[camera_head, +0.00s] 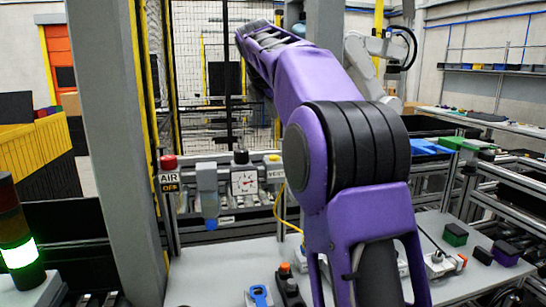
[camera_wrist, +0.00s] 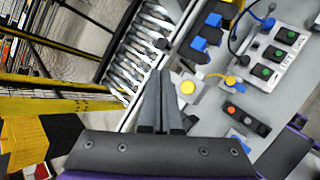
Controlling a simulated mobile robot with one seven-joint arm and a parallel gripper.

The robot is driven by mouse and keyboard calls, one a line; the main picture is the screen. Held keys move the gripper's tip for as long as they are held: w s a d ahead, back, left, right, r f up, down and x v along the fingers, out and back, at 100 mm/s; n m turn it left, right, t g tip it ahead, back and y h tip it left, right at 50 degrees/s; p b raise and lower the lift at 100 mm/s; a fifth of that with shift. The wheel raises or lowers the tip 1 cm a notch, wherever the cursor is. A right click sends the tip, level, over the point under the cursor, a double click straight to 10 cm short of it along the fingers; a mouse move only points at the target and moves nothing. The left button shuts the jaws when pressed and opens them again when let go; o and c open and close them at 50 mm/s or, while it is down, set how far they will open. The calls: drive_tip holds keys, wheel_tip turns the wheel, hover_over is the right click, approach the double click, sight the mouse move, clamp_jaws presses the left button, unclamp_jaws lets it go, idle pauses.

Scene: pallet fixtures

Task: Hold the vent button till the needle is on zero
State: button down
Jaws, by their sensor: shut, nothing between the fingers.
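The yellow vent button (camera_head: 274,158) tops a small housing labelled VENT in the head view, partly cut off by my arm. The white dial gauge (camera_head: 244,182) stands left of it. Its needle is too small to read surely. In the wrist view a round yellow button (camera_wrist: 187,88) sits on a pale box, and looks like the vent button. My gripper (camera_wrist: 163,75) is shut and empty, its fingertips just left of that button in the picture. A gap shows beside it; I cannot tell the height between them. The head view does not show my gripper.
A red knob (camera_head: 168,161) with an AIR OFF sign and a grey filter bowl (camera_head: 208,190) stand left of the gauge. A yellow hose (camera_head: 279,205) hangs near the vent housing. A roller conveyor (camera_wrist: 140,50) lies beyond my fingers. A stack light (camera_head: 20,252) glows green.

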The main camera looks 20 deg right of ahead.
sight(272, 158)
drive_tip(key=shift+f+b, duration=1.65)
drive_tip(key=shift+f, duration=2.75)
drive_tip(key=shift+f, duration=0.15)
drive_tip(key=shift+f, duration=0.3)
drive_tip(key=shift+f, duration=0.6)
idle(2.5)
